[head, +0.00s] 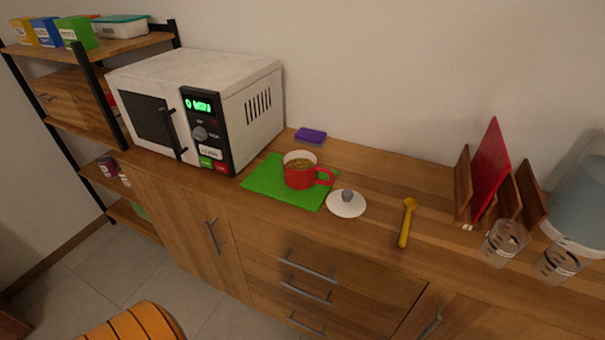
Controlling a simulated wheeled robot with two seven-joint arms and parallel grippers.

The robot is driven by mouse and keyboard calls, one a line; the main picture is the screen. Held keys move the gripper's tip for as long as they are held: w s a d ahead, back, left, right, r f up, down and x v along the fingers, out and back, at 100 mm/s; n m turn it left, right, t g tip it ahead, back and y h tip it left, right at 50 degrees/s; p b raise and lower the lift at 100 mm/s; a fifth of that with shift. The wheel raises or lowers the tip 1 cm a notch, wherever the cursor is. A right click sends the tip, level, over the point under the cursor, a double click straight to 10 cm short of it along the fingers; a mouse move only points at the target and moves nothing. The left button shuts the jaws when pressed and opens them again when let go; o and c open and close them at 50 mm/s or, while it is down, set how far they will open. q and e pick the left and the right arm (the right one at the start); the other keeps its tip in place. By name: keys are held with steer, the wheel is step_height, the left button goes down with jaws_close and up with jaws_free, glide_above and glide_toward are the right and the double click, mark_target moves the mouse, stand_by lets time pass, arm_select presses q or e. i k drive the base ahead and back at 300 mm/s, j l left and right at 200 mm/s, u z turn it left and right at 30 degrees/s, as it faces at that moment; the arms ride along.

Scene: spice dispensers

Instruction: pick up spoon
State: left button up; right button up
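A yellow spoon (406,222) lies on the wooden counter, right of the middle. Its bowl end points to the back and its handle points toward the front edge. Nothing touches it. Neither of my grippers shows in the head view.
Left of the spoon are a white lid (346,204) and a red mug (299,178) on a green mat (262,186). A purple sponge (310,135) and a white microwave (235,100) are farther back. Right are a wooden rack (463,185) with a red board (490,165) and glasses (503,243).

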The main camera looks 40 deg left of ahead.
mark_target(410, 204)
steer(key=j+z, duration=0.7)
